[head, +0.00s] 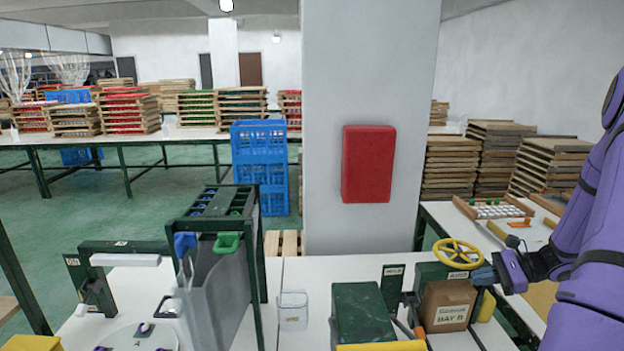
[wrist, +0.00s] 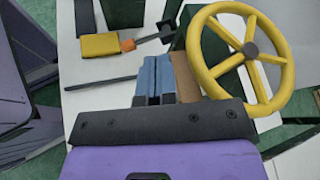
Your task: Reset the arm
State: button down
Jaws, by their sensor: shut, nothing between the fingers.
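My purple arm comes in from the right in the head view. My gripper (head: 484,275) is at the right of the white bench, beside the yellow handwheel (head: 458,252) and close to the cardboard box (head: 447,306) marked BAY B. In the wrist view my gripper (wrist: 155,62) shows two blue fingers pressed together with nothing between them. The yellow handwheel (wrist: 250,50) is just right of the fingers there. Part of the brown box (wrist: 185,75) shows behind the fingers. Whether the fingertips touch anything I cannot tell.
A dark green block (head: 362,312) and a clear cup (head: 292,310) stand on the bench. A green rack (head: 225,205) with grey sheets stands left of them. A white column (head: 365,60) with a red box (head: 369,163) rises behind. Trays (head: 493,210) lie at the right.

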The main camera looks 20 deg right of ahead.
jog(key=a+r+n+g+h, duration=0.6)
jog(key=a+r+n, duration=0.5)
jog(key=a+r, duration=0.85)
jog(key=s+a+r+n+t+h, duration=0.3)
jog(key=s+a+r+n+h, duration=0.2)
jog(key=s+a+r+n, duration=0.4)
jog(key=shift+s+a+r+n+t, duration=0.45)
jog(key=shift+s+a, duration=0.8)
jog(key=shift+s, duration=1.1)
jog(key=shift+r, duration=0.1)
